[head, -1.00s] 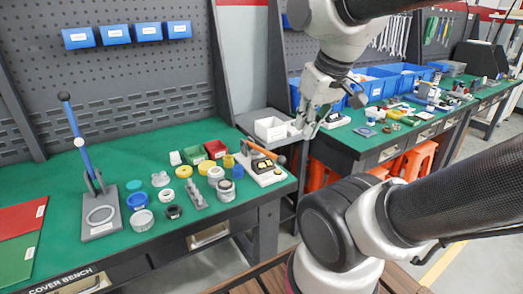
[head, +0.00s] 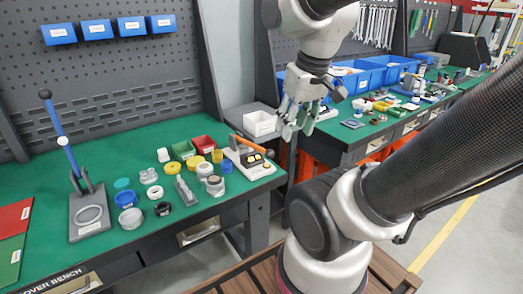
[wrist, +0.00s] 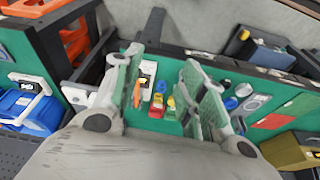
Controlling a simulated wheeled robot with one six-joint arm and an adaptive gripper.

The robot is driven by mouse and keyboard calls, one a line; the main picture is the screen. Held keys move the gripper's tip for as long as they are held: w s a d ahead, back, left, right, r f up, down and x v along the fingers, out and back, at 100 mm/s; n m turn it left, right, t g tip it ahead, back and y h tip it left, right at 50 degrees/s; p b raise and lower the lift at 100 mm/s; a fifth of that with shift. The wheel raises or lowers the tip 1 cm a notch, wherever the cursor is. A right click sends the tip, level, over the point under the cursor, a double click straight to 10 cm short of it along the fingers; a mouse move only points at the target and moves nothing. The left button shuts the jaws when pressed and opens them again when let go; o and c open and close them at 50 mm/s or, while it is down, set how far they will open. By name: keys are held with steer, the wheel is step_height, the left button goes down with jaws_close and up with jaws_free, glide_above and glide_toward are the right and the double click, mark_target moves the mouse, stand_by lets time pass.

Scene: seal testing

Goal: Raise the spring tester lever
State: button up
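A blue lever (head: 66,145) with a black knob stands raised, leaning slightly left, on a grey base plate (head: 90,232) with a ring at the left of the green bench. A second device (head: 248,162) with an orange handle (head: 249,145) and pale base sits at the bench's right end; its handle lies low and slanted. No readable label shows which one is the spring tester. My gripper (head: 302,116) hangs in the air to the right of the orange-handled device, apart from it. In the wrist view my gripper (wrist: 161,75) has its fingers spread and empty, with the orange-handled device (wrist: 146,82) beyond them.
Red and green bins (head: 203,144), yellow rings and several small parts stand on the bench (head: 140,255) between both devices. A white box (head: 260,123) stands behind the bench's right end. A second bench (head: 345,142) with blue bins lies to the right.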

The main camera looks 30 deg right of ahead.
mark_target(269, 153)
steer(key=w+d+f+g, duration=0.1)
steer(key=w+d+f, duration=0.1)
steer(key=w, duration=0.3)
steer(key=w+d+f+m+g+y, duration=0.1)
steer(key=w+d+f, duration=0.1)
steer(key=w+f, duration=0.3)
steer(key=w+d+f+y, duration=0.1)
steer(key=w+f, duration=0.3)
steer(key=w, duration=0.2)
steer(key=shift+w+d+f+m+g, duration=0.1)
steer(key=shift+d+f+m+g, duration=0.1)
steer(key=shift+d+m+g, duration=0.2)
steer(key=shift+a+f, duration=0.1)
steer(key=shift+f, duration=0.1)
steer(key=f, duration=0.4)
steer(key=a+f, duration=0.1)
steer(key=f, duration=0.2)
steer(key=shift+w+f, duration=0.1)
steer(key=shift+w, duration=0.05)
steer(key=shift+c, duration=0.4)
jaws_close()
